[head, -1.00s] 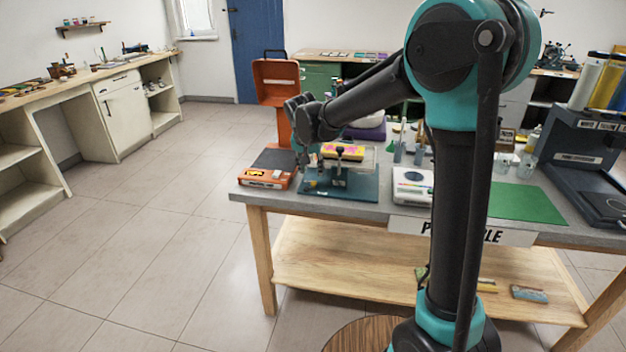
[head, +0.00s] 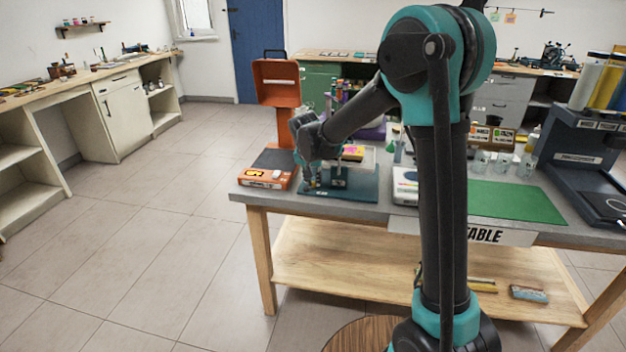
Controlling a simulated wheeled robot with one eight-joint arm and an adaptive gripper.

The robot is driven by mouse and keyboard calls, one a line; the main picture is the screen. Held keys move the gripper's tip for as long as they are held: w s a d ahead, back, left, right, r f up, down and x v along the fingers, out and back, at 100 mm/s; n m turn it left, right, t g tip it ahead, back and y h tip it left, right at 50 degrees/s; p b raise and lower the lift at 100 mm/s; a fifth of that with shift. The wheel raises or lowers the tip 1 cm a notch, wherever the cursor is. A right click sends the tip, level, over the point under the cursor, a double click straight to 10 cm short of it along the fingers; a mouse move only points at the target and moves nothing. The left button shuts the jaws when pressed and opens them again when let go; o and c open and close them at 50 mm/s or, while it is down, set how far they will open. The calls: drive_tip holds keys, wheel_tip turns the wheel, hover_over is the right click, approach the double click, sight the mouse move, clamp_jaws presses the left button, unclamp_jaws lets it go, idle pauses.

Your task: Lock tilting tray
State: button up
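The tilting tray stands on a dark teal base (head: 352,190) on the grey table. Its tray top (head: 368,158) carries a yellow and pink item (head: 353,152), partly hidden behind my arm. My gripper (head: 311,184) points down at the left side of the tray's stand, over the teal base. Its fingers are small and dark here, so I cannot tell whether they are open, shut or touching a part of the stand. Any lock on the tray is too small or hidden to make out.
An orange and black device (head: 268,171) sits close to the left of the base. A white scale (head: 405,187) sits to the right, partly behind my arm. Beyond it lie a green mat (head: 515,202) and a dark machine (head: 590,165). Glass jars (head: 502,162) stand behind the mat.

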clamp_jaws()
drive_tip(key=shift+n, duration=0.3)
drive_tip(key=n, duration=0.1)
drive_tip(key=n+y, duration=0.1)
drive_tip(key=n, duration=0.1)
drive_tip(key=shift+w+a+y, duration=0.15)
drive_tip(key=shift+w+y, duration=0.15)
drive_tip(key=shift+w, duration=0.1)
drive_tip(key=n, duration=0.2)
drive_tip(key=n+y, duration=0.1)
drive_tip(key=n, duration=0.1)
drive_tip(key=a+n+y, duration=0.1)
drive_tip(key=shift+w+n+g, duration=0.35)
drive_tip(key=shift+n+g, duration=0.05)
drive_tip(key=o, duration=0.7)
unclamp_jaws()
drive_tip(key=shift+c, duration=0.2)
